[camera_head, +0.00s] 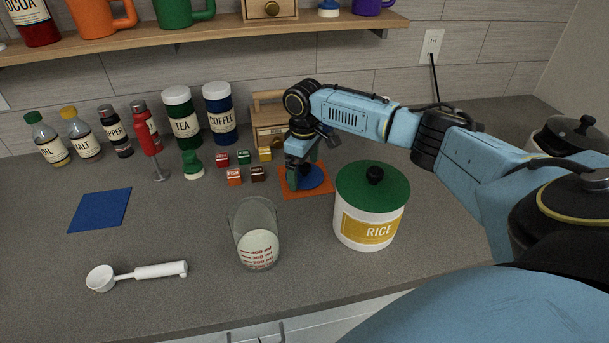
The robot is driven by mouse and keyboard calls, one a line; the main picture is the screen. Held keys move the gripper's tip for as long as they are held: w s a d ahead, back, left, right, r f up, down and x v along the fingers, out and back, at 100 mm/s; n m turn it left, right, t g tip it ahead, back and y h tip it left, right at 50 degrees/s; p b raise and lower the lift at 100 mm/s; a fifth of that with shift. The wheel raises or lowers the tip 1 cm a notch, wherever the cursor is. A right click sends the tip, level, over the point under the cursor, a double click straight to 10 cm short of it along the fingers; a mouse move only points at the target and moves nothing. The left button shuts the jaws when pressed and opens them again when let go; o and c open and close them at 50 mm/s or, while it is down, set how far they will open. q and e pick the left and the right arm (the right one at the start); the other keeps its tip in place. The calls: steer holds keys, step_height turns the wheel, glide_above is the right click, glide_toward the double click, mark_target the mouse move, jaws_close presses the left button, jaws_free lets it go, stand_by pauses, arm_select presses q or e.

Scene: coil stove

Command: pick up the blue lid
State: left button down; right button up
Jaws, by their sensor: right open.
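The blue lid (314,182) is a round disc lying on the orange mat (291,192) on the counter. My right gripper (304,177) points down over the lid, with its fingers around the lid's middle. The fingers are open, and they hide the left part and the centre of the lid. I cannot tell whether they touch it. My left gripper is not in view.
A white RICE canister (352,226) with a green lid stands right of the mat. A measuring cup (257,232) stands in front. Several small blocks (243,157) and TEA and COFFEE jars (219,112) are behind. The left front counter is mostly clear around a measuring scoop (140,272).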

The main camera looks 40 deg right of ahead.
steer(key=c, duration=0.7)
